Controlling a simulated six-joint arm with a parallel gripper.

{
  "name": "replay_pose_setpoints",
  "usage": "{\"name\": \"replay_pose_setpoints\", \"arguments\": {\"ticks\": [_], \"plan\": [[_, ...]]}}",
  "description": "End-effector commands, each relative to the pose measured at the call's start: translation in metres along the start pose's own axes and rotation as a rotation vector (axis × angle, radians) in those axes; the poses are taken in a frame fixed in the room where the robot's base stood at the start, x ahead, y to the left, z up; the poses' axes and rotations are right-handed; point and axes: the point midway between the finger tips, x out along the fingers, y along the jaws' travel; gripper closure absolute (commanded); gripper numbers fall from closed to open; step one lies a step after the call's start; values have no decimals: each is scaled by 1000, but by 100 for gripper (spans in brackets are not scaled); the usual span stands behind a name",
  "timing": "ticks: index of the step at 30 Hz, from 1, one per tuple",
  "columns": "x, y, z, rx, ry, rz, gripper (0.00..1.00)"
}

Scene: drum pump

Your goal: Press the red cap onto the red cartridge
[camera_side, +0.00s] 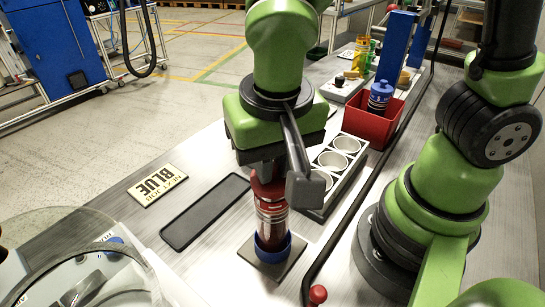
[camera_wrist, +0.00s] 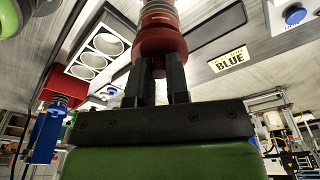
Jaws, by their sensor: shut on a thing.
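The red cartridge (camera_side: 271,219) stands upright in a blue ring holder (camera_side: 264,249) on a square dark plate (camera_side: 287,262) near the middle of the table in the side view. The red cap (camera_side: 268,190) sits at the cartridge's top, directly under my gripper (camera_side: 268,172). In the wrist view my gripper (camera_wrist: 158,70) has both fingers closed on the red cap (camera_wrist: 158,42), with the cartridge (camera_wrist: 157,12) in line beyond it. Whether the cap is fully seated cannot be told, since my gripper and the wrist camera arm cover part of it.
A white tray with three round cups (camera_side: 347,143) is just right of the gripper. Behind it is a red bin (camera_side: 372,126) holding a blue-capped cartridge (camera_side: 380,96). A dark flat tray (camera_side: 205,211) and a BLUE sign (camera_side: 158,185) lie to the left. A black cable runs along the right.

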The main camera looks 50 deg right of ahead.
Motion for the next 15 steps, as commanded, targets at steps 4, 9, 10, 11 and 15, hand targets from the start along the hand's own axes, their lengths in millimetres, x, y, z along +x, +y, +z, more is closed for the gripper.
{"name": "replay_pose_setpoints", "arguments": {"ticks": [4, 9, 10, 11, 15], "plan": [[0, 0, 0, 0, 0, 0, 100], [0, 0, 0, 0, 0, 0, 54], [0, 0, 0, 0, 0, 0, 54], [0, 0, 0, 0, 0, 0, 54], [0, 0, 0, 0, 0, 0, 54]]}}
